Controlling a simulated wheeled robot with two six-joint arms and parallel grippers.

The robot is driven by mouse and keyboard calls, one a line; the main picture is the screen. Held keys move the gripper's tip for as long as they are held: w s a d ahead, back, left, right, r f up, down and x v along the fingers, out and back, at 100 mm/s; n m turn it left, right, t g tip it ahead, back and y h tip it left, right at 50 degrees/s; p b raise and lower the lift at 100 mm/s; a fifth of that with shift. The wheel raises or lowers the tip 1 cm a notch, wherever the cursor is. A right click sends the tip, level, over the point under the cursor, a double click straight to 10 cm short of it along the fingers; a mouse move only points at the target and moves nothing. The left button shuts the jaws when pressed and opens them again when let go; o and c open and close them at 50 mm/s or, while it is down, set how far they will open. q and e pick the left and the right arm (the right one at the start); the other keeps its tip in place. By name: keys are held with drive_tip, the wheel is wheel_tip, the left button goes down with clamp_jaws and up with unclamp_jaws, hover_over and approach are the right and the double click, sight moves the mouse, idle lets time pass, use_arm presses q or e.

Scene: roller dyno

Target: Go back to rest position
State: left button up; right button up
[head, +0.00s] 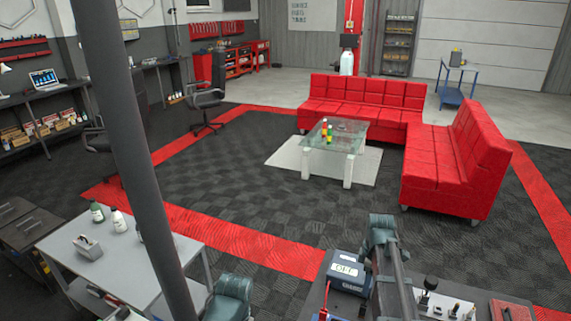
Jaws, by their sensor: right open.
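My right arm (397,275) reaches in from the bottom edge, with a teal joint (382,229) at its upper end. It is over the dark bench at the bottom right. My right gripper is open, and I see nothing held; its fingertips are hard to make out among the dark parts there. A teal part of my left arm (229,297) shows at the bottom edge, right of the grey table. My left gripper is not in view.
The bench holds a boxed device (346,272) and a panel with knobs (446,306). A grey table (125,273) with bottles stands left, behind a dark slanted post (143,160). Red sofas (365,97) and a glass table (333,133) stand farther back. Open checkered floor lies between.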

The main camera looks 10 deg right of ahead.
drive_tip(key=s+a+m, duration=0.1)
drive_tip(key=s+a, duration=0.1)
drive_tip(key=a, duration=0.3)
drive_tip(key=s+a+m, duration=0.1)
drive_tip(key=s+a, duration=0.1)
drive_tip(key=a, duration=0.4)
drive_tip(key=s+a+m, duration=0.1)
drive_tip(key=s+a, duration=0.1)
drive_tip(key=a, duration=0.3)
drive_tip(key=shift+a+r, duration=0.15)
drive_tip(key=shift+a, duration=0.25)
use_arm(q)
drive_tip(key=shift+w+d, duration=0.15)
use_arm(e)
drive_tip(key=s+a+m+h, duration=0.1)
drive_tip(key=s+a+m, duration=0.3)
drive_tip(key=s+a, duration=0.6)
drive_tip(key=a, duration=0.3)
drive_tip(key=shift+s+r+m, duration=0.25)
drive_tip(key=shift+m, duration=0.05)
use_arm(q)
drive_tip(key=shift+w+d, duration=0.1)
drive_tip(key=shift+w, duration=0.1)
drive_tip(key=shift+s, duration=0.15)
use_arm(e)
drive_tip(key=shift+w+d, duration=0.6)
drive_tip(key=shift+w, duration=0.1)
